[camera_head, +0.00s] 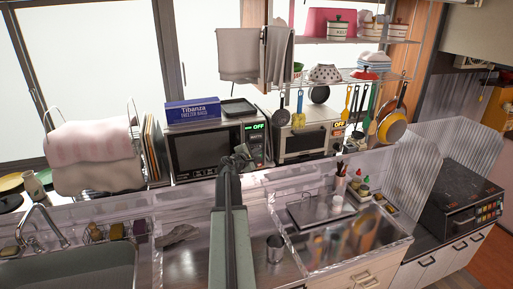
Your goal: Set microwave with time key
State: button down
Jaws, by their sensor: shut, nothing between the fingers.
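The microwave (201,152) stands on the counter against the window, with a dark door and a control panel (254,144) on its right side. A green display on the panel reads "OFF". My gripper (241,150) is shut and empty at the panel's left and lower part, with my arm reaching up from the bottom middle. Whether the fingertips touch the panel cannot be told. The gripper hides part of the panel and the door's right edge. The time key cannot be made out.
A freezer bag box (192,111) lies on the microwave. A toaster oven (309,140), also lit "OFF", stands to the right under a rack with hanging utensils. Plates (152,147) stand at the left. A metal cup (275,248) is on the lower counter.

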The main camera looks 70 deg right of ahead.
dwell(0.3)
jog(key=shift+w+d, duration=0.25)
jog(key=shift+d, duration=0.05)
jog(key=shift+w+d, duration=0.5)
jog(key=shift+d, duration=0.15)
dwell(1.0)
dwell(0.3)
jog(key=shift+s+a, duration=0.8)
jog(key=shift+a, duration=0.2)
jog(key=s+a, duration=0.1)
jog(key=a, duration=0.1)
jog(key=s+a, duration=0.1)
jog(key=s, duration=0.1)
jog(key=shift+a, duration=0.4)
dwell(2.1)
